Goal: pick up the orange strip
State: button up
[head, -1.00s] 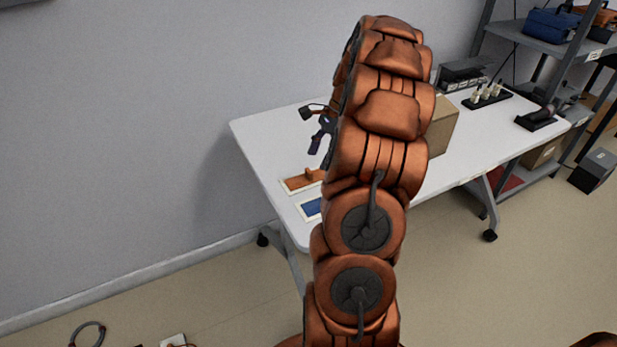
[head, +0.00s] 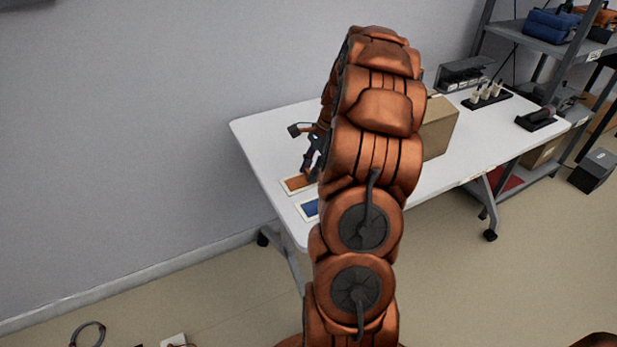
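An orange strip (head: 297,183) lies on a white-bordered card at the left front part of the white table (head: 262,132). My gripper (head: 309,169) points down at the right end of the strip, very close to it. My arm hides part of the gripper and the right side of the card. The fingers are small and dark, so I cannot tell whether they are open or shut, or whether they touch the strip.
A blue patch on a white card (head: 310,208) lies nearer the front, partly behind my arm. A cardboard box (head: 439,128) stands right of the arm. A rack with pale pieces (head: 487,94) and a dark device (head: 535,118) are farther right.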

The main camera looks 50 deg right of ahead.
jog(key=shift+c, duration=1.1)
